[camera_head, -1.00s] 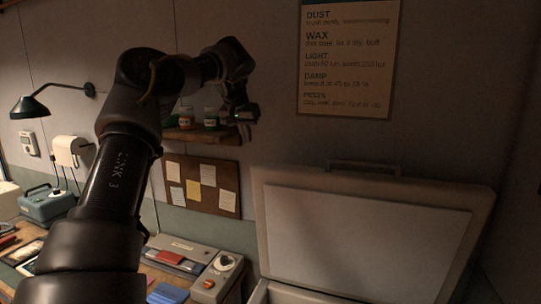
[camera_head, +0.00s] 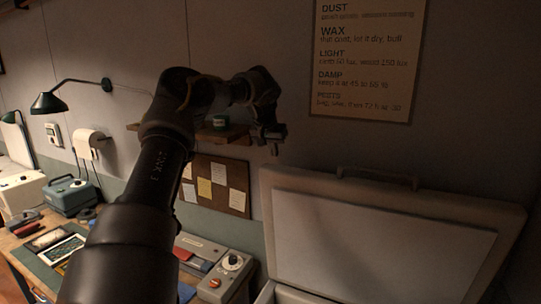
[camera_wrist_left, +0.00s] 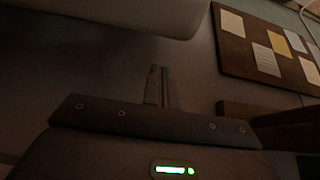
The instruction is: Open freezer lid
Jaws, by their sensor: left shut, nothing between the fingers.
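The freezer lid (camera_head: 375,240) stands raised, tilted back toward the wall, with its pale inner panel facing me. Its handle (camera_head: 378,176) shows along the top edge. A strip of the freezer body's rim (camera_head: 268,293) shows at the bottom; the rest is below the frame. My left gripper (camera_head: 274,150) is shut and empty, up in the air above the lid's upper left corner and apart from it. In the left wrist view its closed fingers (camera_wrist_left: 160,88) hold nothing, and a pale rounded edge crosses the top. My right gripper is not in view.
A wall shelf (camera_head: 225,134) with a small jar and a cork board (camera_head: 215,186) are behind my left arm. A workbench with a grey device (camera_head: 226,278) stands left of the freezer. A poster (camera_head: 368,60) hangs above the lid.

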